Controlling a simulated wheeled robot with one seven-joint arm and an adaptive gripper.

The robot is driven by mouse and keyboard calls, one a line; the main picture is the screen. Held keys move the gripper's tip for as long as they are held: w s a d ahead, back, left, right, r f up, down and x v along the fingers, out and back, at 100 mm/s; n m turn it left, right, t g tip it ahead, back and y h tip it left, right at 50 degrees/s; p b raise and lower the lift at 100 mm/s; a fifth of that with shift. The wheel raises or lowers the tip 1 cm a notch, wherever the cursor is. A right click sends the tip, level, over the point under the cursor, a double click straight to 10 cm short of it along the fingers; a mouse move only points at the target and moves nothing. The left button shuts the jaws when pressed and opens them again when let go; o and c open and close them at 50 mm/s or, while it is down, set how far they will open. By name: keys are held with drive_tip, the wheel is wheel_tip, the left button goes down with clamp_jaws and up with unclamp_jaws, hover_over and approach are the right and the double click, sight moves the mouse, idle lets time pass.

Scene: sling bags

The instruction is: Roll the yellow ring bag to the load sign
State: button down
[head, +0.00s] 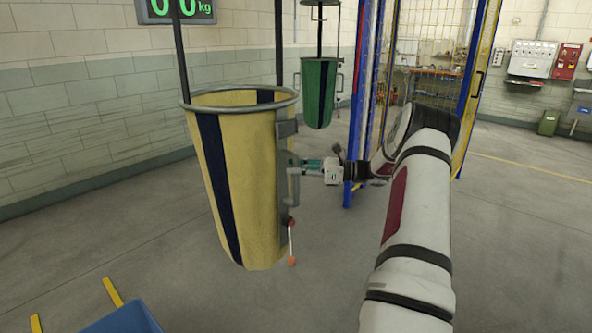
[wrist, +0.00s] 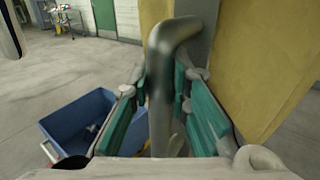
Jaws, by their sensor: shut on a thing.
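The yellow ring bag (head: 255,190) with dark blue stripes hangs upright, open at the top, from a grey ring, left of centre in the head view. Its yellow cloth (wrist: 265,60) fills the right of the wrist view. A grey metal handle (head: 293,183) stands out from its right side. My gripper (head: 303,165) reaches in from the right and its green-padded fingers are shut on this handle, which also shows between them in the wrist view (wrist: 160,100). I cannot make out a load sign; a display (head: 178,10) reading kg shows at the top, cut off.
A green bag (head: 318,92) hangs farther back. A blue post and yellow mesh cage (head: 462,120) stand behind my arm. A blue bin (wrist: 75,125) is on the floor; its edge shows at the head view's lower left (head: 125,318). Grey floor around the bag is mostly clear.

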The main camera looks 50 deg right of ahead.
drive_tip(key=c, duration=1.5)
unclamp_jaws()
drive_tip(key=v, duration=1.2)
